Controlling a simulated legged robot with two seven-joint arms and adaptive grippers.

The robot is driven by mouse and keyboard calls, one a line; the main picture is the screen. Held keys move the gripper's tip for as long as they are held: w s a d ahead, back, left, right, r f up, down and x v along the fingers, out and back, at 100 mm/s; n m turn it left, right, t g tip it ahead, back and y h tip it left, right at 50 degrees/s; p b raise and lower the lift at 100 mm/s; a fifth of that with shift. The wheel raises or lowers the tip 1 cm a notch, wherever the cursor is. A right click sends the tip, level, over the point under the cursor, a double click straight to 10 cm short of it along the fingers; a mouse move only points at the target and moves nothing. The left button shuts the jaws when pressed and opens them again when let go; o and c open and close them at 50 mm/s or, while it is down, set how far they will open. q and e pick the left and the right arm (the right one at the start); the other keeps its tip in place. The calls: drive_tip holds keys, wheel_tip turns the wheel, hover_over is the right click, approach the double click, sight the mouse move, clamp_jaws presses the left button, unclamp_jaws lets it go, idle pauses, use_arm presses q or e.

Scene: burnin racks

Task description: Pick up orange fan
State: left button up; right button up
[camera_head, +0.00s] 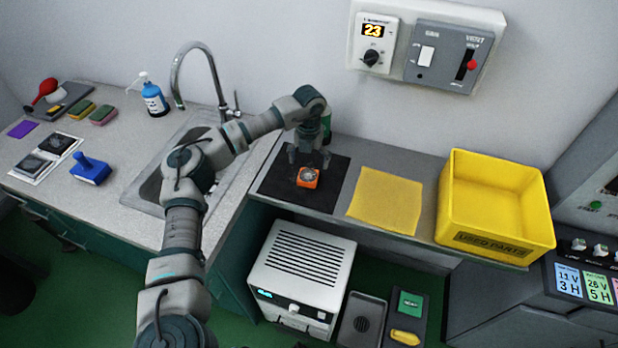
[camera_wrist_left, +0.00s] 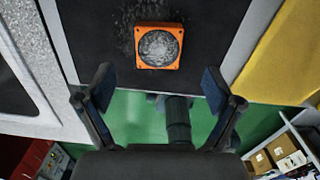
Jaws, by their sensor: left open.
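The orange fan (camera_head: 307,178) is a small square orange frame with a grey round middle. It lies on the black mat (camera_head: 275,190) on the counter, right of the sink. My left gripper (camera_head: 308,158) is open and empty above and just behind the fan. In the left wrist view the fan (camera_wrist_left: 158,46) lies beyond the two spread fingers (camera_wrist_left: 158,92), roughly centred between them and apart from both. Pale specks lie on the black mat around the fan. My right gripper is not in either view.
A yellow cloth (camera_head: 386,200) lies right of the mat, and a yellow "USED PARTS" bin (camera_head: 495,246) stands further right. The sink (camera_head: 150,190) with its tall faucet (camera_head: 178,75) is on the left. A white vented box (camera_head: 302,265) stands below the counter.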

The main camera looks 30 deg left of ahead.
sight(308, 176)
use_arm(q)
drive_tip(key=shift+s+a+f, duration=0.1)
drive_tip(key=shift+a+f, duration=0.1)
drive_tip(key=shift+f, duration=0.4)
drive_tip(key=f, duration=0.3)
drive_tip(key=shift+s+d+f+b, duration=0.15)
drive_tip(key=shift+d+f+b, duration=0.1)
drive_tip(key=shift+f+b, duration=0.1)
drive_tip(key=shift+f, duration=0.35)
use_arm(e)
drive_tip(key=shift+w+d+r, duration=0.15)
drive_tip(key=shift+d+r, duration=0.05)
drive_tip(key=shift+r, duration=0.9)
use_arm(q)
drive_tip(key=shift+a+f, duration=0.1)
drive_tip(key=shift+a, duration=0.1)
drive_tip(key=c, duration=1.2)
drive_tip(key=shift+d, duration=0.1)
drive_tip(key=shift+c, duration=0.2)
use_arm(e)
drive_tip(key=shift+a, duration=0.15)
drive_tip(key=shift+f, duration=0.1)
